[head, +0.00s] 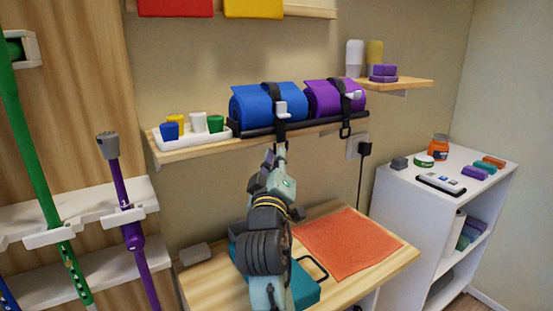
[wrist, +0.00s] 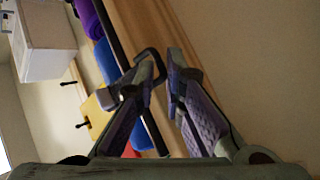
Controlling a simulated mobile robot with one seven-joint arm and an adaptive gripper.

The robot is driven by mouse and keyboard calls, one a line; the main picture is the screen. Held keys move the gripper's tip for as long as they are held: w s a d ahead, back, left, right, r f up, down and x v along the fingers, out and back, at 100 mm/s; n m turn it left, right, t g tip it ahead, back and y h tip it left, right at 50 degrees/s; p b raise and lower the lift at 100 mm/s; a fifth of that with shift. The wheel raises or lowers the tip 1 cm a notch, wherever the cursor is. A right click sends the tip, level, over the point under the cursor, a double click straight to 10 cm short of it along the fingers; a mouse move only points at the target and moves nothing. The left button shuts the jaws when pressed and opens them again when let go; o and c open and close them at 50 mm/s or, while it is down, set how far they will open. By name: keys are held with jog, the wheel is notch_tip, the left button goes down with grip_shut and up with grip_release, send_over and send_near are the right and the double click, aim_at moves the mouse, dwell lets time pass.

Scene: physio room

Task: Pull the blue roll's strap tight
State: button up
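The blue roll (head: 262,105) lies on the wall shelf, bound by a dark strap (head: 270,91) with a light buckle (head: 281,109). The strap's tail hangs over the shelf's front edge and ends in a dark ring (head: 281,131). My gripper (head: 281,149) is just below the shelf, at this ring. In the wrist view my gripper (wrist: 167,72) has a small gap between its fingertips, and the ring (wrist: 151,51) is at the left fingertip. I cannot tell whether the ring is around that finger or only overlaps it. The blue roll (wrist: 107,60) shows behind the left finger.
A purple roll (head: 318,99) with its own strap and hanging ring (head: 345,133) lies right of the blue one. Below are a wooden table (head: 398,262) with an orange cloth (head: 350,245) and a teal block (head: 306,286).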

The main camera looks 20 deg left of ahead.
jog(key=shift+a, duration=0.1)
grip_shut()
notch_tip(320, 180, down, 7)
jog(key=b, duration=0.4)
jog(key=shift+a+r, duration=0.15)
jog(key=shift+r, duration=0.05)
jog(key=shift+o, duration=1.6)
grip_release()
jog(key=shift+f, duration=0.1)
jog(key=shift+o, duration=0.9)
